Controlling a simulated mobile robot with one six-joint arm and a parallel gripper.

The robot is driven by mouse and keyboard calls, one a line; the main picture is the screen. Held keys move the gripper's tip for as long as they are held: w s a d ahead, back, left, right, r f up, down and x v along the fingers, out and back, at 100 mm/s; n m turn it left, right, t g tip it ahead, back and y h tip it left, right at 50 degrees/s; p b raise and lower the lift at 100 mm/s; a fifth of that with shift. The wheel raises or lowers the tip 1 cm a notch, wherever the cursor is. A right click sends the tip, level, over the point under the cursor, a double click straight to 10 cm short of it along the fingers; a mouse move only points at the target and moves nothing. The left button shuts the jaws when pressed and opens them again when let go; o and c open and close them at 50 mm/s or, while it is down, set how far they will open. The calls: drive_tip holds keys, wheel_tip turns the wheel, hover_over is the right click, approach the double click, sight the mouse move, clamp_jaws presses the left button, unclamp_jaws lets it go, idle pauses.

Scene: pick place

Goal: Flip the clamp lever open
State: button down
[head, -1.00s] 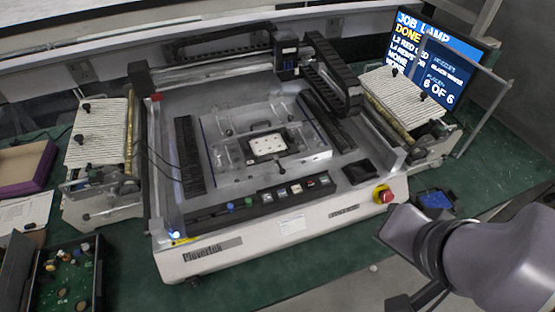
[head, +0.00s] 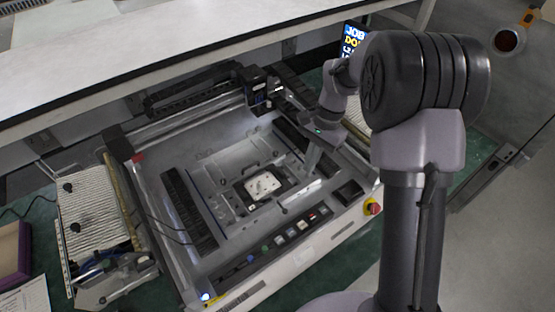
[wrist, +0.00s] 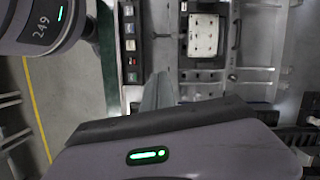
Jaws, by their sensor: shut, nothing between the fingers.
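A white board (head: 262,184) with small dark dots sits in a dark-framed clamp fixture inside the machine bed; it also shows in the wrist view (wrist: 203,36). A black curved handle (head: 250,169) stands at the fixture's far side, and a small dark knob (head: 284,209) is at its near side. Which of these is the clamp lever I cannot tell for sure. My gripper (head: 309,168) is shut and empty, over the machine to the right of the board. In the wrist view my gripper (wrist: 158,88) is left of and below the board, apart from it.
A row of buttons (head: 290,233) runs along the machine's front, with a red emergency knob (head: 373,207) at its right end. A black print head (head: 262,88) hangs on the rear rail. A ribbed feeder (head: 95,210) stands left. A screen (head: 353,40) is partly hidden behind my arm.

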sight(279, 204)
drive_tip(key=shift+d+f, duration=0.1)
drive_tip(key=shift+f, duration=0.2)
drive_tip(key=shift+s, duration=0.1)
drive_tip(key=b+x, duration=0.2)
drive_tip(key=x, duration=0.8)
drive_tip(key=shift+f+b, duration=0.1)
drive_tip(key=shift+b, duration=0.2)
drive_tip(key=shift+s+a+f, duration=0.15)
drive_tip(key=shift+s+a, duration=0.55)
drive_tip(key=shift+s+a+f, duration=0.15)
drive_tip(key=shift+s+a, duration=0.5)
drive_tip(key=shift+a, duration=0.05)
